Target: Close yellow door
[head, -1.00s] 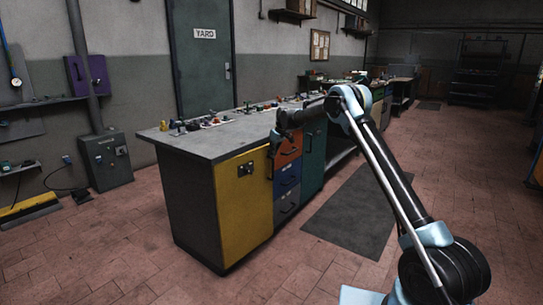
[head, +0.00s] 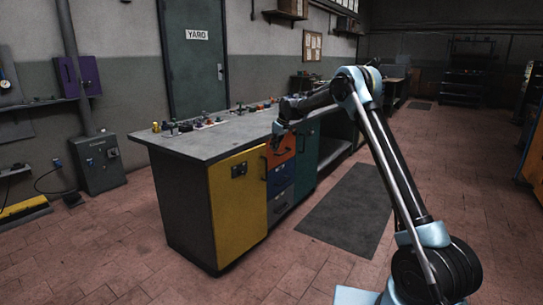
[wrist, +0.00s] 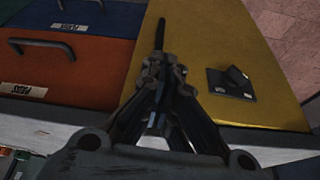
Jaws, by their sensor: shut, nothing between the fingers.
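The yellow door (head: 237,210) is the left end panel of the bench front in the head view. It looks about flush with the bench; I cannot tell if a small gap is left. It has a black latch (head: 239,170) near its top and a dark upright handle (head: 265,167) by its right edge. In the wrist view the yellow door (wrist: 215,40) fills the right half, with the latch (wrist: 230,83) on it. My gripper (wrist: 155,65) is shut and empty, near the door's handle (wrist: 160,33); contact is unclear. In the head view my gripper (head: 280,130) is by the bench's top edge.
Several small items stand along the back of the worktop (head: 190,143). The floor before the bench is clear, with a dark mat (head: 345,215).

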